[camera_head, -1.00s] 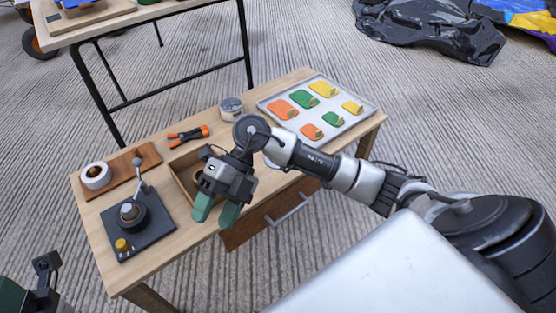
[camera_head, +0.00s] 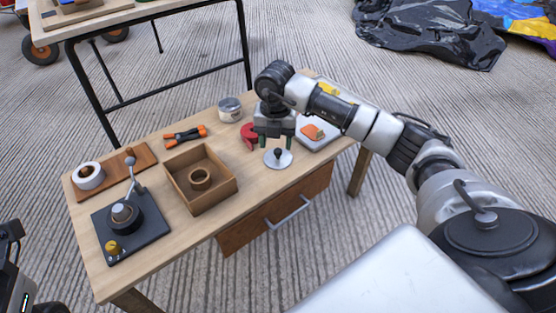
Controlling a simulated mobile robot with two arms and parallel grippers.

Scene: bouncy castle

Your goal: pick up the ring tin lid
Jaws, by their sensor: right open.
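The tin lid, a round silver disc with a dark knob (camera_head: 278,158), lies on the wooden table near its front edge. My right gripper (camera_head: 275,143) points down just above and behind the lid, its green-tipped fingers apart and nothing visible between them. The knob appears slightly in front of the fingers; the exact height gap is hard to tell. The grey tin (camera_head: 230,109) stands behind and to the left. My left arm's end (camera_head: 14,240) shows only partly at the left edge, and its fingers cannot be made out.
A red object (camera_head: 248,135) sits close left of the right gripper. An open brown box (camera_head: 199,202) holds a ring (camera_head: 200,178). Orange-handled pliers (camera_head: 185,135), a lever device (camera_head: 124,215) and a tape roll (camera_head: 88,176) are further left. My arm partly hides the tray (camera_head: 310,143).

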